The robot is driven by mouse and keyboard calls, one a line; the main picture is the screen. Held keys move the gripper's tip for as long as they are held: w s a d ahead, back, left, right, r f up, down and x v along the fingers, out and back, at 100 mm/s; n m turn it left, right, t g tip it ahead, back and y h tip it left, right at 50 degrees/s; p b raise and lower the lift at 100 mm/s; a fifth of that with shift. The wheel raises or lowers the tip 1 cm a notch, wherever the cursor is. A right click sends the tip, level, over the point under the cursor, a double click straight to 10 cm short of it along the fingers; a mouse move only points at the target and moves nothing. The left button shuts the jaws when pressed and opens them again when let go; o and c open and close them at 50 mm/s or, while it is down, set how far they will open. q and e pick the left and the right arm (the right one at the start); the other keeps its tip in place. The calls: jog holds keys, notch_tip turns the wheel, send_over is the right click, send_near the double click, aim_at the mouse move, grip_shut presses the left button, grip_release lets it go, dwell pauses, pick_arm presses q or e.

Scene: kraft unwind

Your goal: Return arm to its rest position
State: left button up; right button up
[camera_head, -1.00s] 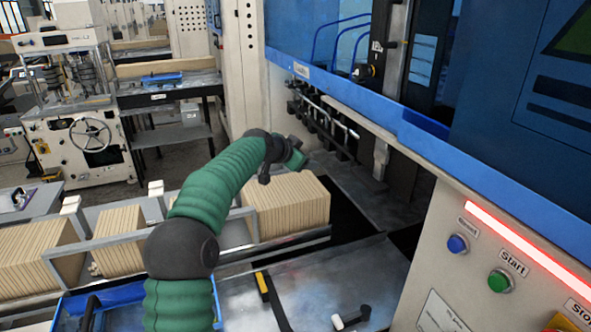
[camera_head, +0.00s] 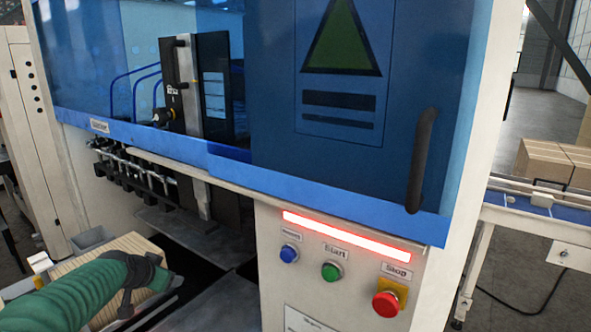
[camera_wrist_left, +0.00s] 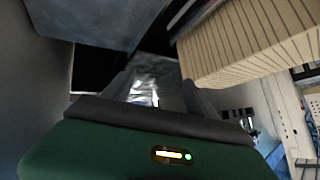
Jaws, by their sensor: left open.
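My left arm, in a green sleeve (camera_head: 75,292), enters the head view from the lower left. Its dark left gripper (camera_head: 150,280) is over or beside a stack of kraft sheets (camera_head: 112,246); the gap cannot be judged. In the left wrist view the fingers of this gripper (camera_wrist_left: 157,92) are apart with nothing held between them. The kraft stack (camera_wrist_left: 250,42) is at the upper right there, apart from the fingers. My right gripper is not in view.
The blue machine (camera_head: 270,165) fills the middle, with a green start button (camera_head: 332,271), a blue button (camera_head: 289,253) and a red stop button (camera_head: 386,304) under a lit red strip (camera_head: 345,237). Cardboard boxes (camera_head: 545,160) sit on a conveyor (camera_head: 520,200) at the right.

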pick_arm(q)
jog(key=s+d+f+n+g+h+b, duration=0.1)
jog(key=s+d+f+g+b, duration=0.25)
jog(key=s+d+f, duration=1.15)
jog(key=s+d+f+n+g+b, duration=0.1)
jog(key=s+f, duration=0.4)
jog(key=s, duration=0.3)
jog(key=s+d+f+g+b, duration=0.1)
jog(key=s+d+f+g, duration=0.1)
jog(key=s+f, duration=0.3)
jog(key=s, duration=0.3)
jog(key=shift+s+d+n, duration=0.15)
jog(key=shift+d+n, duration=0.05)
jog(key=shift+n, duration=0.2)
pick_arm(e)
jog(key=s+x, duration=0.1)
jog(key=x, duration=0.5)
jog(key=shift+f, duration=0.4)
pick_arm(q)
jog(key=shift+s+d+r, duration=0.1)
jog(key=shift+d, duration=0.15)
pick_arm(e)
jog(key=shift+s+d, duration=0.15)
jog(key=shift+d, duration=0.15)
pick_arm(q)
jog(key=shift+a, duration=0.15)
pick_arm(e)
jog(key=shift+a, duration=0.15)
